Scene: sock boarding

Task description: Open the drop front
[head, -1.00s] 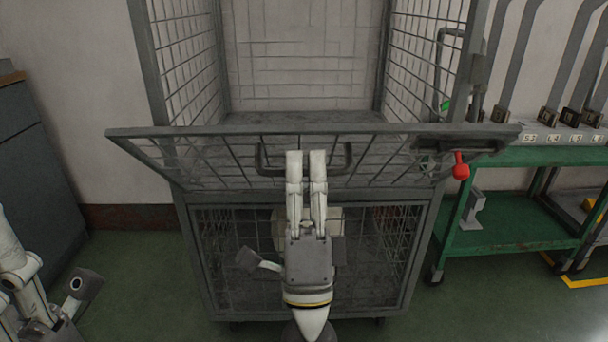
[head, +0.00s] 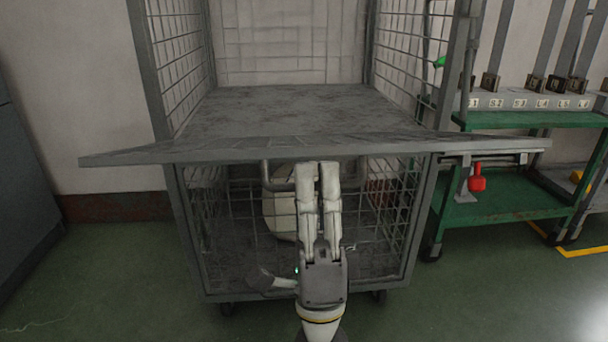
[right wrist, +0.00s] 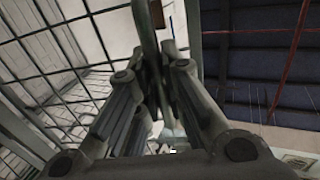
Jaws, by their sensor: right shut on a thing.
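In the right wrist view a grey bar (right wrist: 148,35) passes between the fingers, with mesh on the left. My left gripper is out of view.
The cart's upper shelf (head: 290,110) is bare. A pale bundle (head: 283,213) lies behind the lower mesh. A green trolley (head: 500,205) with labelled slots stands close on the right. A dark cabinet (head: 25,190) is at left. Floor between is free.

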